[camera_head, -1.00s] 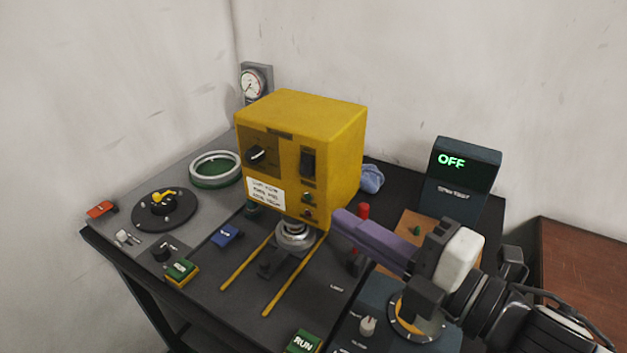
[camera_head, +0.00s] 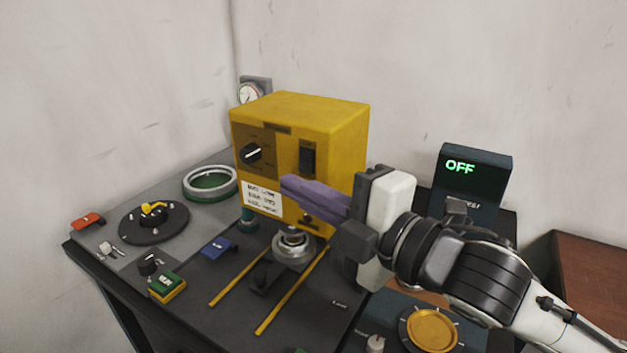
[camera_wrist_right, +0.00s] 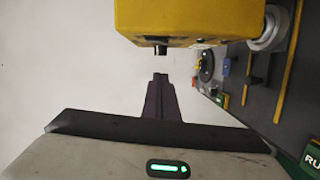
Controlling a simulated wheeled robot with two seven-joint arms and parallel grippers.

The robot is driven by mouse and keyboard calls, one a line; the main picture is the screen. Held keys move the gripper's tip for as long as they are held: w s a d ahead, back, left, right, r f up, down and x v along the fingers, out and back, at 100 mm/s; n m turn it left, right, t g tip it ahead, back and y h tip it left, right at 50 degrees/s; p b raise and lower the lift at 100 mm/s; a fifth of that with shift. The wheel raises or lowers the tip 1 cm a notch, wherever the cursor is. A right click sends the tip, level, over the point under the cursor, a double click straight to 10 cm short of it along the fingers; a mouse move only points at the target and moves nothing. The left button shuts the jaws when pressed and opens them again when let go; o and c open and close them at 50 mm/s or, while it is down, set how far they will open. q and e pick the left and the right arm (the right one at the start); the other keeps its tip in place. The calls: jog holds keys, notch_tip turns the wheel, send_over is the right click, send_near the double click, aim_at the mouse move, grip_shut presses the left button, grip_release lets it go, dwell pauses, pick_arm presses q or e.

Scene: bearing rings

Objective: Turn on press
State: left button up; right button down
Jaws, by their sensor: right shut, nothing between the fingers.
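The press is a yellow box (camera_head: 300,115) on the dark bench. Its front has a black rotary knob (camera_head: 251,153), a black rocker switch (camera_head: 307,158) and a white label (camera_head: 261,199). A dark display (camera_head: 470,180) right of it reads OFF in green. My right gripper (camera_head: 287,184) is shut and empty, its purple fingers pointing left in front of the press, below the rocker. In the right wrist view the fingertips (camera_wrist_right: 160,77) sit just short of a small black part (camera_wrist_right: 160,48) on the yellow box, with a gap between. The lower front buttons are partly hidden. My left gripper is out of view.
Below the press are a round metal fitting (camera_head: 294,246) and two yellow rails (camera_head: 290,290). A green-and-yellow button (camera_head: 167,286), blue block (camera_head: 217,246), black dial (camera_head: 154,221) and ring (camera_head: 210,183) lie left. A gold dial (camera_head: 432,330) is under my right arm.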

jog(key=shift+w+d+f, duration=0.1)
jog(key=shift+w+d, duration=0.2)
jog(key=shift+w, duration=0.3)
jog(key=shift+w+d+f, duration=0.1)
jog(key=shift+w+d, duration=0.25)
jog(key=shift+w, duration=0.25)
jog(key=shift+w+d+f, duration=0.1)
jog(key=shift+w+d, duration=0.2)
jog(key=shift+w, duration=0.3)
jog(key=shift+w+d+n, duration=0.2)
jog(key=shift+w+n, duration=0.05)
jog(key=shift+n, duration=0.15)
jog(key=s+d, duration=0.4)
jog(key=s, duration=0.7)
jog(key=shift+d+f, duration=0.2)
jog(key=shift+f, duration=0.25)
jog(key=shift+w, duration=0.1)
